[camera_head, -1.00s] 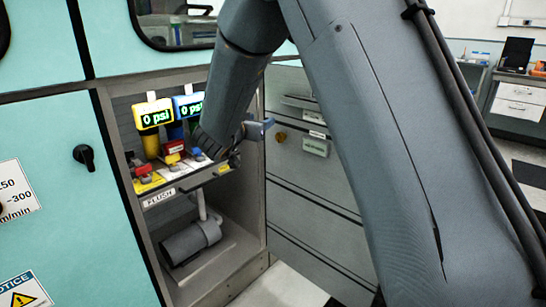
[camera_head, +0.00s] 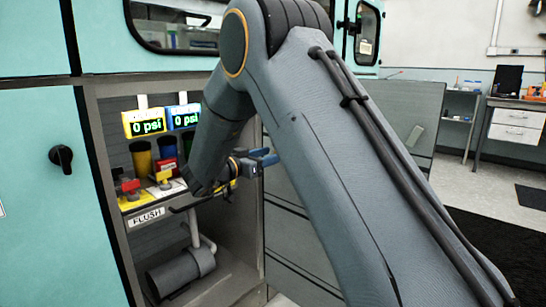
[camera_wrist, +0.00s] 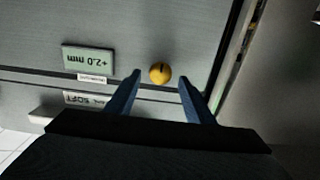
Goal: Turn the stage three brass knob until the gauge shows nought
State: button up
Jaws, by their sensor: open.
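In the wrist view a round brass knob (camera_wrist: 160,72) with a dark mark sits on a grey panel, just beyond my fingertips and between their lines. A gauge (camera_wrist: 88,60) beside it, upside down in this view, reads +2.0 mm.
The open bay holds a yellow gauge (camera_head: 144,123) and a blue gauge (camera_head: 185,117), both at 0 psi, above a FLUSH shelf (camera_head: 146,216) with red and yellow valves. A grey cylinder (camera_head: 180,270) lies below. A workbench (camera_head: 516,118) stands far right.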

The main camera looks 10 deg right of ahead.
jog(key=shift+x, duration=0.85)
jog(key=c, duration=1)
